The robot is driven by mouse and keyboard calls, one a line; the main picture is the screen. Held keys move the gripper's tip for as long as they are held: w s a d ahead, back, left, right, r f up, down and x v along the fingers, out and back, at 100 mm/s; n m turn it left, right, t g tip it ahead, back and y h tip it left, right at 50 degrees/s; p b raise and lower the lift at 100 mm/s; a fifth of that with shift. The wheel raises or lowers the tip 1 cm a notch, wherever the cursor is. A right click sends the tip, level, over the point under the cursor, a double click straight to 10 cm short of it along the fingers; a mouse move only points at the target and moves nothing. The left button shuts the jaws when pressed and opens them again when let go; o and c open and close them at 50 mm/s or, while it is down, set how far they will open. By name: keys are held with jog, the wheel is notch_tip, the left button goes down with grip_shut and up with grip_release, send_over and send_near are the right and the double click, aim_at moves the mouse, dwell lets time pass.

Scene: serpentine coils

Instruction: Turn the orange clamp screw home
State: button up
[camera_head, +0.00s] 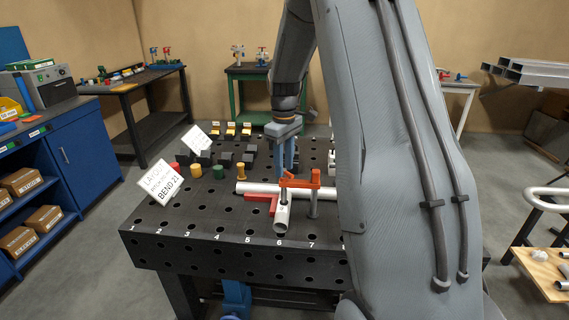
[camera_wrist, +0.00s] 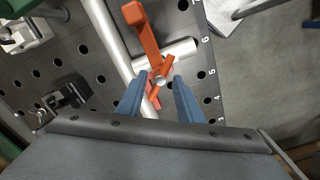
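The orange clamp (camera_head: 314,183) stands on the dark perforated table, its arm reaching over a white tube (camera_head: 282,218). In the wrist view the clamp arm (camera_wrist: 143,38) is at upper middle. The orange cross-handle of the clamp screw (camera_wrist: 167,64) lies slanted, with a round silver screw end at its middle. My gripper (camera_head: 284,172) points down over the screw. In the wrist view my two blue fingers (camera_wrist: 161,77) stand apart on either side of the handle, with a gap visible at the right finger. Whether the left finger touches the handle I cannot tell.
A long white tube (camera_head: 258,188) runs across the table and meets the short one. A red stop (camera_head: 261,197) lies beside them. The table's numbered front strip is clear.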

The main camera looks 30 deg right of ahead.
jog(key=shift+f, duration=0.4)
grip_shut()
dwell(1.0)
grip_release()
jog(key=shift+r+b, duration=1.3)
jog(key=shift+r, duration=2.65)
